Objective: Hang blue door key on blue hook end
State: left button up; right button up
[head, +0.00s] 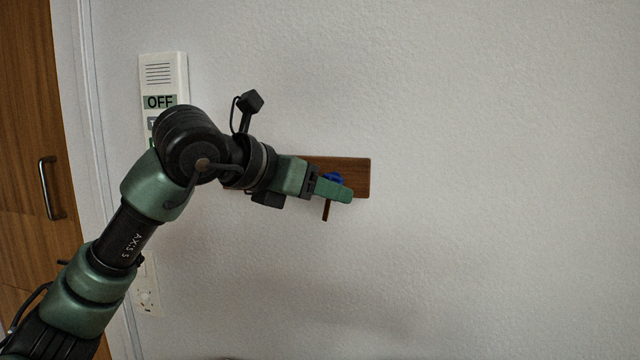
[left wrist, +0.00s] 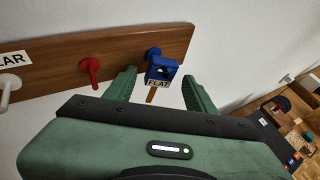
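The blue door key's blue head (left wrist: 165,68) shows in the left wrist view, with a FLAT label and a brown part (left wrist: 151,96) below it. The brown part also shows in the head view (head: 326,211). The blue hook (left wrist: 153,52) is right behind the head, near the right end of the wooden board (left wrist: 110,56). I cannot tell for sure whether the hook passes through the key's hole. My left gripper (left wrist: 160,82) has its fingers apart on either side of the key, with a gap visible. In the head view the left gripper (head: 340,188) covers much of the board. My right gripper is not in view.
A red hook (left wrist: 89,70) and a white hook (left wrist: 8,92) stick out of the board to the left. A wall panel marked OFF (head: 163,70) and a wooden door (head: 35,130) are at the left. The wall right of the board is bare.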

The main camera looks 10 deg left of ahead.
pick_arm(q)
jog(key=shift+r, duration=0.35)
